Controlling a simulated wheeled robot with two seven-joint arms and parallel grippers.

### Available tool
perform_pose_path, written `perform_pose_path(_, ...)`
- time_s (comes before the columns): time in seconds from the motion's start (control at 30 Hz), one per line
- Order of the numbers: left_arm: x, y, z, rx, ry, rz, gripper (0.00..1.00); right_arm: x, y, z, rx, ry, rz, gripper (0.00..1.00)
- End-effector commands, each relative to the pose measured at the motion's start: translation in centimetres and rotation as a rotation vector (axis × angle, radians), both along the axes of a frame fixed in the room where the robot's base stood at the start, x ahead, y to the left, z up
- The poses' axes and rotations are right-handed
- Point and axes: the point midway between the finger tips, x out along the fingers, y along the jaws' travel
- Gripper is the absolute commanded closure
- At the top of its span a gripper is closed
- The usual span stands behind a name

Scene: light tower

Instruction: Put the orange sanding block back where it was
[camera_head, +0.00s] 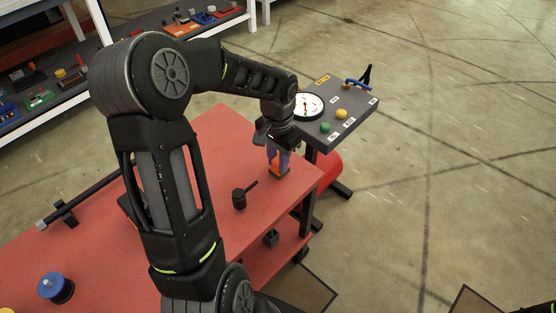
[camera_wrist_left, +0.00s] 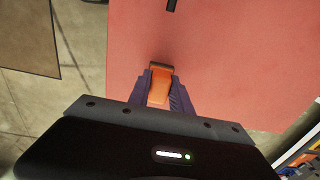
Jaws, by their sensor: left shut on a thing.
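The orange sanding block (camera_wrist_left: 160,86) is between the fingers of my left gripper (camera_wrist_left: 160,92) in the left wrist view, with a dark strip along its far end. In the head view my left gripper (camera_head: 279,157) points down over the far right part of the red table (camera_head: 222,126). The orange block (camera_head: 281,169) shows low between the fingertips, at or just above the tabletop; I cannot tell if it touches. The fingers are shut on it and hide its sides. My right gripper does not show.
A black mallet-like tool (camera_head: 240,198) stands on the table near the gripper. A grey control panel (camera_head: 345,105) with a dial and buttons is just beyond the table's far right edge. A blue round object (camera_head: 56,288) sits at lower left. Shelves (camera_head: 200,25) hold several small items.

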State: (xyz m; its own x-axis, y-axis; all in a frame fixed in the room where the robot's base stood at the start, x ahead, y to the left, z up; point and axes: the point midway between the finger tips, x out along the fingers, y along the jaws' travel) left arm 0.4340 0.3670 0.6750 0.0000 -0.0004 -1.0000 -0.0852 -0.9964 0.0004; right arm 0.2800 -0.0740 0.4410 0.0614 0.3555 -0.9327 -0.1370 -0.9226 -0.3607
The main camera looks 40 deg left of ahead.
Motion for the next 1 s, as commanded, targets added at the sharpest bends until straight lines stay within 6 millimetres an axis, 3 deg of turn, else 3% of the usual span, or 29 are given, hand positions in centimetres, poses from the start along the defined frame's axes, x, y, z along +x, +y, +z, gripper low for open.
perform_pose_path(0.1,0.0,0.0,-0.4,0.0,0.0,0.0,1.0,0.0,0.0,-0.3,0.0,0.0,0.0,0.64)
perform_pose_path(0.13,0.0,0.0,-0.3,0.0,0.0,0.0,0.73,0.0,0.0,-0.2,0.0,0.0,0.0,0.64)
perform_pose_path(0.37,0.0,0.0,-0.2,0.0,0.0,0.0,0.54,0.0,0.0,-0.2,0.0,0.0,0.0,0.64)
perform_pose_path(0.77,0.0,0.0,0.4,0.001,-0.001,0.0,0.53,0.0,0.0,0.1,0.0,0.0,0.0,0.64)
perform_pose_path(1.0,0.1,0.1,4.1,0.003,-0.004,0.001,0.53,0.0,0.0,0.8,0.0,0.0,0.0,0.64)
